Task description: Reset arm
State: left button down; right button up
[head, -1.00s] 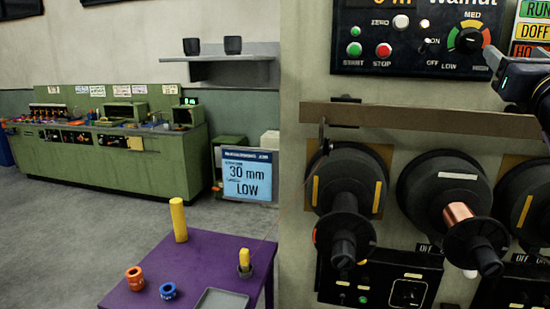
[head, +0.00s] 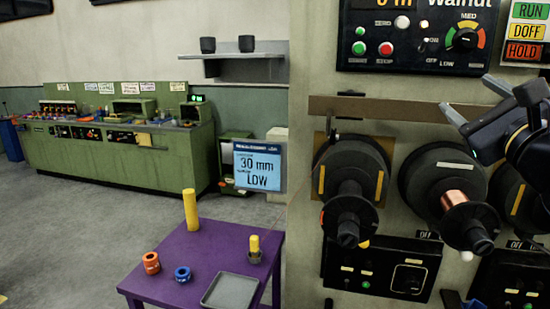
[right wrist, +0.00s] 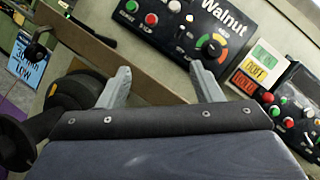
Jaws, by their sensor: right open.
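My right gripper (head: 468,98) comes in from the right in the head view, in front of the machine wall. Its two grey fingers are spread, with nothing between them. It also shows open and empty in the right wrist view (right wrist: 159,74). A brown horizontal bar (head: 390,108) runs along the wall to the left of the fingers. A thin dark arm-like part (head: 330,112) stands at the bar's left end; I cannot tell whether it is the reset arm. The control panel (head: 398,62) is above the bar. My left gripper is not in view.
Dark spools project below the bar, one with copper wire (head: 455,197). RUN, DOFF and HOLD signs (head: 527,32) are at the upper right. A purple table (head: 205,262) with a yellow rod, rings and a tray stands lower left. Open floor lies beyond it.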

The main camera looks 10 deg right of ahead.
jog(key=s+a+f+n+g+y, duration=0.2)
jog(key=a+f+n, duration=0.3)
jog(key=f, duration=0.5)
jog(key=s+a+f+n+g+y, duration=0.2)
jog(key=s+a+f+n+g, duration=0.2)
jog(key=f+n, duration=0.5)
jog(key=s+a+f+n+g+y, duration=0.3)
jog(key=a+f+n, duration=0.3)
jog(key=f, duration=0.6)
jog(key=shift+s+a+f+n+g, duration=0.25)
jog(key=shift+n+g, duration=0.25)
jog(key=shift+g, duration=0.4)
jog(key=s+f+n+g, duration=0.1)
jog(key=s+f+n, duration=0.1)
jog(key=s+f, duration=0.1)
jog(key=s+f+n+g+h, duration=0.1)
jog(key=s+f+n+g, duration=0.1)
jog(key=f, duration=0.3)
jog(key=s+f+n+g, duration=0.2)
jog(key=s+f, duration=0.1)
jog(key=f, duration=0.1)
jog(key=shift+s+a+f, duration=0.25)
jog(key=shift+s+a, duration=0.05)
jog(key=shift+s, duration=0.1)
